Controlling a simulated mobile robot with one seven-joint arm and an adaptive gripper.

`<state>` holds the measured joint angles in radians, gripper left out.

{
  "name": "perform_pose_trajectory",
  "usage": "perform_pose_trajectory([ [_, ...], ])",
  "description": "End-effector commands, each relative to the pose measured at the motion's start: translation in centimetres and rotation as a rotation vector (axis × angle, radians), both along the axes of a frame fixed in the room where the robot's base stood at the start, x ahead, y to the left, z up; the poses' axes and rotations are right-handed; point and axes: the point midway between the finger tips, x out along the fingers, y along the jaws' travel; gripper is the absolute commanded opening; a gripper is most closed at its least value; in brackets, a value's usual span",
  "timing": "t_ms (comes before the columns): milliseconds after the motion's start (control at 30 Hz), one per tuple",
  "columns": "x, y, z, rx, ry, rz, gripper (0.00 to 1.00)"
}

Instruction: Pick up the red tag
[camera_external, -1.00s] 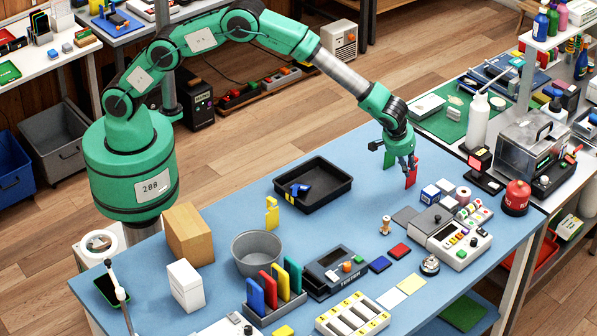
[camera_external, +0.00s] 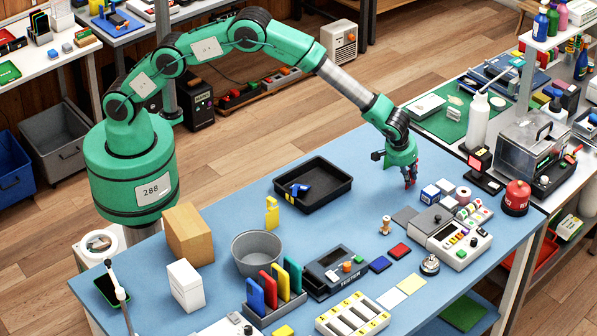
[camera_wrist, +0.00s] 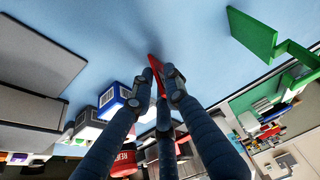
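The red tag is a thin upright plate at the far right part of the blue table. In the wrist view the red tag (camera_wrist: 155,64) shows as a narrow red edge between my fingertips. My gripper (camera_external: 409,180) is low over the table in the external view, with only a little red visible among its dark fingers. In the wrist view my gripper (camera_wrist: 158,92) has its fingers drawn together around the tag, with tips close on both sides. Most of the tag is hidden by the fingers. I cannot tell whether its lower edge touches the table.
Small boxes (camera_external: 430,195) and a control unit (camera_external: 456,238) stand right of my gripper. A black tray (camera_external: 335,197) lies to the left. A green upright piece (camera_wrist: 252,36) is nearby in the wrist view.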

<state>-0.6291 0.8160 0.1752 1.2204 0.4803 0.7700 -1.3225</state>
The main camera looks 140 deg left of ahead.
Motion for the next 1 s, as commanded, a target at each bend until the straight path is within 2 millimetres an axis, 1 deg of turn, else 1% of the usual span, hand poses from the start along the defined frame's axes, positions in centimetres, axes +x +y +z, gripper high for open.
perform_pose_trajectory([
  [433, 0.01, -0.01, 0.07, 0.000, 0.000, 0.000, 0.14],
  [467, 0.01, -0.01, 0.07, 0.000, 0.000, 0.000, 0.10],
  [500, 0.01, -0.01, 0.07, 0.000, 0.000, 0.000, 0.02],
  [533, 0.01, -0.01, 0.07, 0.000, 0.000, 0.000, 0.00],
  [1000, 0.03, 0.00, 0.25, 0.000, -0.001, 0.000, 0.00],
])
